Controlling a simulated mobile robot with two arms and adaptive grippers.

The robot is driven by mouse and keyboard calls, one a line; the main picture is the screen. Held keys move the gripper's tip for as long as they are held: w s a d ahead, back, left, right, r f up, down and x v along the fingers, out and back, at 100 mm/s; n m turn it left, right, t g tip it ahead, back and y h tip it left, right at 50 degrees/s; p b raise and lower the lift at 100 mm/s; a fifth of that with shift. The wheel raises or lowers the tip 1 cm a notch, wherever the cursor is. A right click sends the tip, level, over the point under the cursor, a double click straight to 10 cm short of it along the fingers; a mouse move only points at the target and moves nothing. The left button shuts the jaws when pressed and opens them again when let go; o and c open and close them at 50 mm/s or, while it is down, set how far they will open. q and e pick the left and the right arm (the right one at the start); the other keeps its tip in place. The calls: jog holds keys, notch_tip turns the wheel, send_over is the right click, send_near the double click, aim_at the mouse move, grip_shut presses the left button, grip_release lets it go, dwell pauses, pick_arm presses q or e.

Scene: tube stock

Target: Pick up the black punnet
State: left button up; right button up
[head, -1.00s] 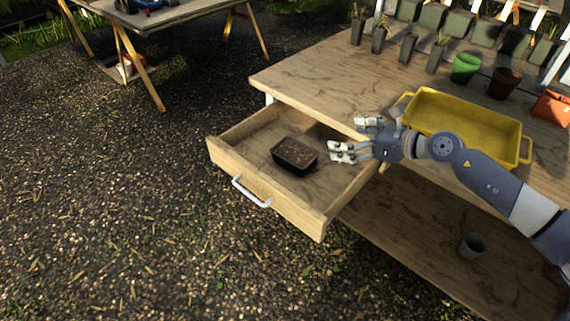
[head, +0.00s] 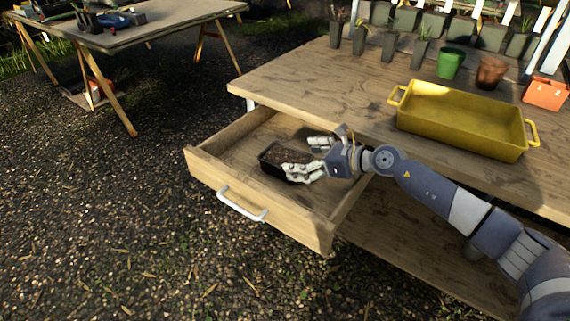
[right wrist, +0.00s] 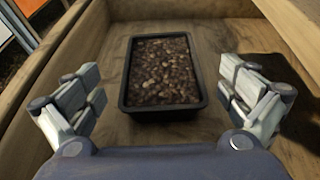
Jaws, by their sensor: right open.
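The black punnet (head: 270,163), filled with brown soil, sits upright in the open wooden drawer (head: 281,226). In the head view my right gripper (head: 309,157) reaches into the drawer from the right and partly covers the punnet. In the right wrist view the punnet (right wrist: 163,75) lies ahead, between and a little beyond the open fingers of the gripper (right wrist: 163,92). Gaps show between each finger and the punnet's sides. My left gripper is not in view.
A yellow tray (head: 462,143) stands on the bench top (head: 300,82) above the drawer. The drawer walls (right wrist: 62,75) flank my right gripper.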

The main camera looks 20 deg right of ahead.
aim_at(289, 158)
jog(key=x, duration=0.5)
jog(key=shift+d+f+b, duration=0.1)
jog(key=shift+f+b, duration=0.1)
jog(key=shift+b, duration=0.1)
jog(key=shift+w, duration=0.15)
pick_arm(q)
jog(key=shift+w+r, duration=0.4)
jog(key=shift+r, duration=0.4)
pick_arm(e)
jog(key=c, duration=1.3)
